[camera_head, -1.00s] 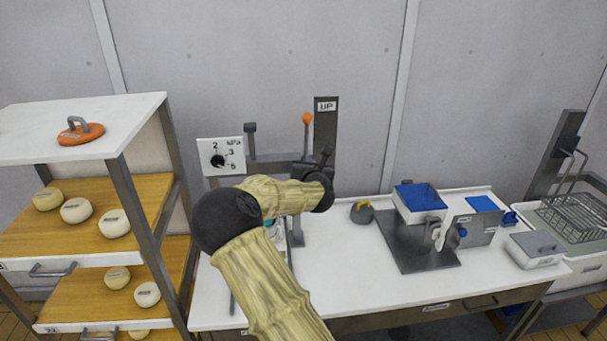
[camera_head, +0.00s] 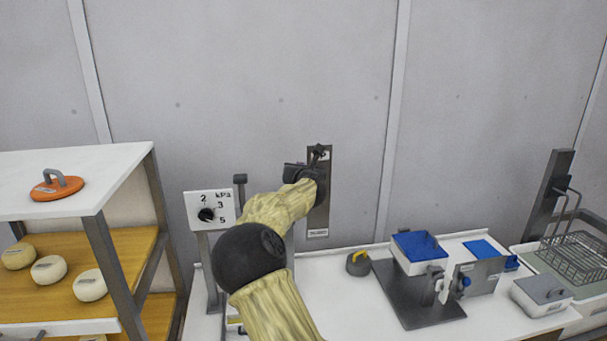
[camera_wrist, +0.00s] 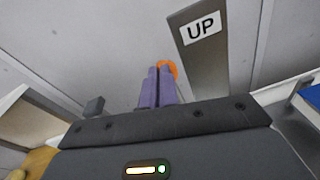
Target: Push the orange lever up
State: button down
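The orange lever's round knob (camera_wrist: 167,68) shows in the wrist view just behind the tips of my gripper (camera_wrist: 158,70). The two purple fingers are together with only a thin line between them. The knob is partly hidden by the fingers; I cannot tell whether they touch it. A dark upright plate with a white UP label (camera_wrist: 201,28) stands just right of the knob. In the head view my gripper (camera_head: 318,154) is in front of the upper part of the plate (camera_head: 318,218). The lever is hidden there behind my gripper and wrist.
A white kPa dial panel (camera_head: 209,210) stands left of my arm, with a dark post (camera_head: 240,190) beside it. An orange handled disc (camera_head: 56,187) sits on the left shelf. A blue-topped box (camera_head: 418,246) and a wire basket (camera_head: 574,262) are right. The wall above is clear.

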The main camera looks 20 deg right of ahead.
jog(key=shift+w+a+r, duration=0.15)
jog(key=shift+a+r, duration=0.05)
jog(key=shift+r, duration=0.35)
jog(key=s+a+r+b, duration=0.1)
jog(key=s+r+b, duration=0.3)
jog(key=s+r, duration=0.3)
jog(key=shift+s+a+r, duration=0.15)
jog(key=shift+a+r, duration=0.05)
jog(key=shift+r, duration=0.4)
